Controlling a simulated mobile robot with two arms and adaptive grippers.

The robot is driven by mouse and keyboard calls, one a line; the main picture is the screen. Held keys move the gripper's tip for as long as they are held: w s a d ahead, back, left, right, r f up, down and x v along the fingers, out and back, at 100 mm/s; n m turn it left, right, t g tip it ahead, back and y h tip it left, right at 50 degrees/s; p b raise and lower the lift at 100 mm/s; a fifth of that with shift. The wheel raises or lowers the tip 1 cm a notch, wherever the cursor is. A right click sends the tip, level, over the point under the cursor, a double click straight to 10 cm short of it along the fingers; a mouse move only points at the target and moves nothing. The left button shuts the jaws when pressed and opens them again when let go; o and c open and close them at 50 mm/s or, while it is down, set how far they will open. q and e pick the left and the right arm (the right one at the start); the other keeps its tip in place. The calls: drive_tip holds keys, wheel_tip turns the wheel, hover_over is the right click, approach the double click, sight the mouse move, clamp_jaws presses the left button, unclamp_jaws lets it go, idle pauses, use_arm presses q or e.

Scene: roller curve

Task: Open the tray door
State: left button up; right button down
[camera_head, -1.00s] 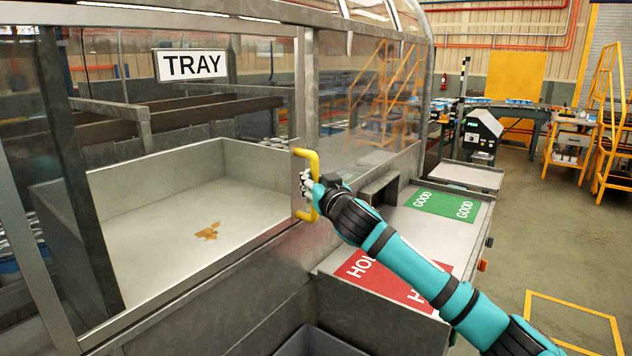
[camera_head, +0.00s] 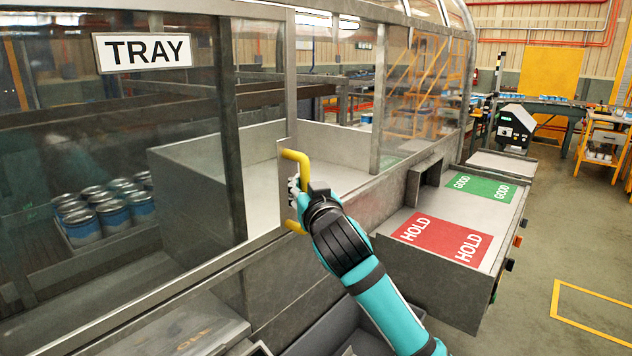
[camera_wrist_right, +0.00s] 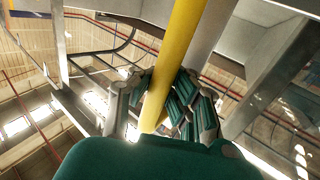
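The tray door (camera_head: 265,12) is a clear sliding panel in a metal frame with a "TRAY" sign (camera_head: 143,51). Its yellow handle (camera_head: 297,160) stands upright on the door's right edge. A gap shows between that edge and the fixed post (camera_head: 377,100), so the door is partly open. The grey tray (camera_head: 340,178) shows through the gap. My right gripper (camera_head: 297,195) is shut on the handle's lower part. In the right wrist view the yellow bar (camera_wrist_right: 183,40) runs between its fingers (camera_wrist_right: 158,105). My left gripper is not in view.
Several blue cans (camera_head: 105,215) stand behind the glass on the left. A side shelf with a red "HOLD" mat (camera_head: 445,238) and green "GOOD" mat (camera_head: 482,186) juts out to the right of my right arm. Open floor (camera_head: 545,240) lies beyond it.

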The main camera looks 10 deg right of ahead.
drive_tip(key=shift+s+a+f, duration=0.2)
drive_tip(key=shift+s+a, duration=0.8)
drive_tip(key=shift+a, duration=0.25)
drive_tip(key=c, duration=1.2)
unclamp_jaws()
drive_tip(key=shift+s+d+r, duration=0.15)
drive_tip(key=shift+s+d, duration=0.15)
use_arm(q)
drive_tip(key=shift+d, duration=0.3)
use_arm(e)
drive_tip(key=s, duration=1.2)
drive_tip(key=shift+d, duration=0.3)
drive_tip(key=shift+w, duration=0.1)
